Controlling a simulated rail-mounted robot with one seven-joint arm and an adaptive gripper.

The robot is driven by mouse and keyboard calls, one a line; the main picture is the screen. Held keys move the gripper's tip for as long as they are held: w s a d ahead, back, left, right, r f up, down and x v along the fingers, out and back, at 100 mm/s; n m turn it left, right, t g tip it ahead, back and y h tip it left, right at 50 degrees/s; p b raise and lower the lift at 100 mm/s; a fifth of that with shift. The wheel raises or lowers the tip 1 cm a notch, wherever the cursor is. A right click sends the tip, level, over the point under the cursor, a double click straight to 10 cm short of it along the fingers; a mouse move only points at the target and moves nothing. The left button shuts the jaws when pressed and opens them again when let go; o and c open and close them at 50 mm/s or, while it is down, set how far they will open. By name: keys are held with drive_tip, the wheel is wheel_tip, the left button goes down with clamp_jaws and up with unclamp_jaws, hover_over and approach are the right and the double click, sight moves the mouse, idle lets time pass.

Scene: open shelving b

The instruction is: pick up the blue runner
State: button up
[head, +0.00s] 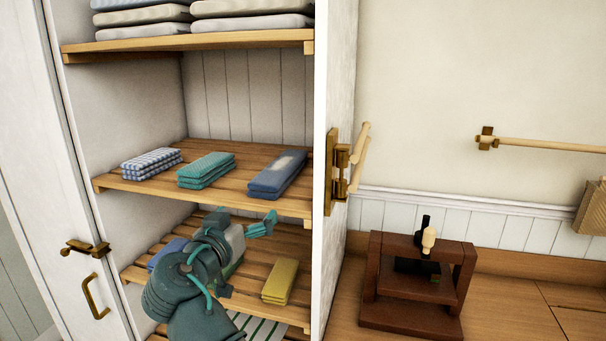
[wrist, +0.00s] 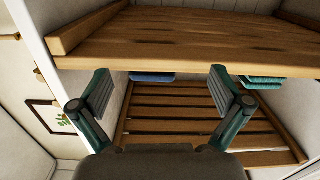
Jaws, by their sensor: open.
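A folded blue runner (head: 278,174) with a pale patch on top lies at the right of the middle shelf (head: 232,188). In the wrist view, which appears upside down, a blue cloth edge (wrist: 152,77) shows between the fingers, mostly hidden by a shelf board. Another blue folded cloth (head: 168,250) lies on the lower shelf, partly behind my arm. My gripper (head: 264,224) is open, below and in front of the middle shelf's front edge, apart from the runner. Both fingers (wrist: 160,96) show in the wrist view with nothing between them.
A teal stack (head: 206,169) and a checked stack (head: 151,163) lie left of the runner. A yellow stack (head: 280,280) is on the lower shelf. The upper shelf (head: 200,40) holds grey folded cloths.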

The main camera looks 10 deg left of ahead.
sight(269, 176)
drive_tip(key=r, duration=0.2)
drive_tip(key=r+m, duration=0.1)
drive_tip(key=shift+s+d+t, duration=0.15)
drive_tip(key=shift+d+t, duration=0.15)
drive_tip(key=shift+d, duration=0.05)
drive_tip(key=w, duration=0.2)
drive_tip(key=w+p, duration=0.1)
drive_tip(key=w, duration=0.1)
drive_tip(key=shift+w+d+r, duration=0.15)
drive_tip(key=shift+w+d, duration=0.05)
drive_tip(key=shift+w, duration=0.45)
drive_tip(key=w+p, duration=0.2)
drive_tip(key=w, duration=0.1)
drive_tip(key=w+p, duration=0.1)
drive_tip(key=shift+w+d+r, duration=0.15)
drive_tip(key=shift+d+r, duration=0.15)
drive_tip(key=shift+w+f, duration=0.1)
drive_tip(key=shift+w, duration=0.4)
drive_tip(key=c, duration=1.3)
